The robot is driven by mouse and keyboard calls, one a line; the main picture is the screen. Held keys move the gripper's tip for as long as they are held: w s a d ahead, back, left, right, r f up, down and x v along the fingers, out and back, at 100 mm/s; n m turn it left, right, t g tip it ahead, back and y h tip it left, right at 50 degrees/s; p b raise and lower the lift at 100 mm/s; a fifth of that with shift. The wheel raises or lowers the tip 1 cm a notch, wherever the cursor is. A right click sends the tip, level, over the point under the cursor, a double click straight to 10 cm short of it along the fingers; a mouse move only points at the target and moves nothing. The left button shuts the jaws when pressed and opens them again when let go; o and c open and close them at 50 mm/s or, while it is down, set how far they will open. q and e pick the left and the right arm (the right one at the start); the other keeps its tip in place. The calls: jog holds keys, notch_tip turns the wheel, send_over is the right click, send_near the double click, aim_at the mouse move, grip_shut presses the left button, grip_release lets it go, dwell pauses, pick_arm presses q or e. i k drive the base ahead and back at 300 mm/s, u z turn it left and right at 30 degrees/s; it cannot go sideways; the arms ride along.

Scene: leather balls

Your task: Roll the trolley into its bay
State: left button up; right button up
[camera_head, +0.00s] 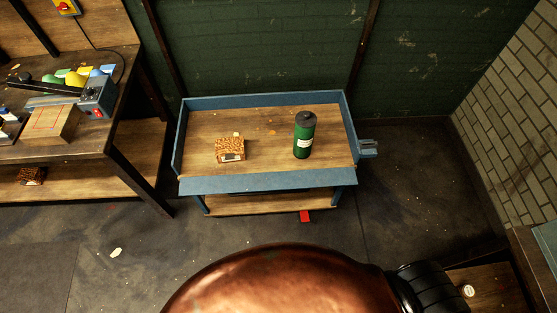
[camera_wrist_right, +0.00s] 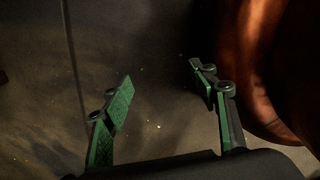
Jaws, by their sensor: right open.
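The trolley (camera_head: 268,184) has a blue frame and a wooden top, and stands in front of the green back wall in the head view. A green bottle with a dark cap (camera_head: 304,136) stands upright on its top, right of a brown patterned box (camera_head: 230,150). A grey-blue fitting (camera_head: 369,148) sticks out from its right side. A small red part (camera_head: 305,216) shows at its lower front edge. I cannot make out which area is the bay. My right gripper (camera_wrist_right: 161,76) is open and empty above dark floor in the wrist view. My left gripper is not in view.
A wooden workbench (camera_head: 75,148) with a grey-blue device (camera_head: 97,96) stands left of the trolley. A pale brick wall (camera_head: 515,110) closes the right side. A low wooden surface (camera_head: 500,292) is at lower right. Floor is open between trolley and brick wall.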

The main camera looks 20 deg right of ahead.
aim_at(266, 121)
jog(key=k, duration=1.3)
jog(key=u, duration=0.65)
jog(key=i, duration=0.7)
jog(key=u, duration=0.7)
jog(key=i, duration=1.5)
jog(key=z, duration=1.4)
jog(key=i, duration=0.55)
jog(key=z, duration=0.55)
